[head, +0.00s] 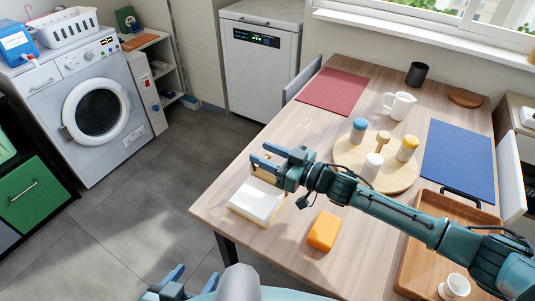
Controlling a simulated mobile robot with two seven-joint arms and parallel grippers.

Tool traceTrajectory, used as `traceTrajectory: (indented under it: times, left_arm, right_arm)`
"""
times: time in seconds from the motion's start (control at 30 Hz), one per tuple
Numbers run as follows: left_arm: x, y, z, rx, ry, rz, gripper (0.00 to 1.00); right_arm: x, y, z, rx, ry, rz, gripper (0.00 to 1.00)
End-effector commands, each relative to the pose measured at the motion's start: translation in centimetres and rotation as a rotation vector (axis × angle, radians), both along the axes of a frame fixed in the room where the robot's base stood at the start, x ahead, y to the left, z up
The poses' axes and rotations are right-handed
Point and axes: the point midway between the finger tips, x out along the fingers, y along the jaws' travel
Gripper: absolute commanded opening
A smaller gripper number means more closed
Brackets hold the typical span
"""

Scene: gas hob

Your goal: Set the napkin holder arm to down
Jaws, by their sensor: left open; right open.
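The napkin holder (257,203), a light wooden tray with a stack of white napkins, sits near the left edge of the wooden table. A pale wooden piece, apparently its arm (264,177), stands raised at its far side, partly hidden by my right gripper. My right gripper (261,155) is open, with its fingers just above and behind that piece; I cannot tell whether they touch it. My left gripper (166,284) is open and low at the bottom edge of the view, away from the table and only partly visible.
An orange block (324,231) lies right of the holder. A round board (399,177) with several shakers stands beyond my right forearm. A wooden tray (409,262) with a white cup is at right. Red (332,91) and blue (458,160) mats and a white jug (400,105) are farther back.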

Motion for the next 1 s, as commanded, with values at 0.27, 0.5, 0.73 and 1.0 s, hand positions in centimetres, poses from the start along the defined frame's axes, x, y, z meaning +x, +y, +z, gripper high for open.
traceTrajectory:
  times: [0.27, 0.5, 0.73, 1.0]
  left_arm:
    - [0.02, 0.02, -0.02, 0.001, 0.000, 0.000, 0.64]
    - [0.02, 0.00, -0.02, 0.001, 0.000, 0.000, 0.64]
    - [0.01, -0.04, -0.02, 0.000, 0.000, -0.001, 0.64]
    - [0.00, -0.08, 0.07, 0.000, 0.000, -0.002, 0.64]
  right_arm:
    - [-0.03, -0.02, 0.00, 0.000, 0.000, 0.000, 0.26]
    - [-0.01, -0.06, -0.02, 0.000, 0.000, -0.001, 0.07]
    - [0.00, -0.10, -0.04, -0.001, 0.001, -0.002, 0.00]
    - [-0.14, -0.02, -0.05, -0.014, -0.016, -0.002, 0.00]
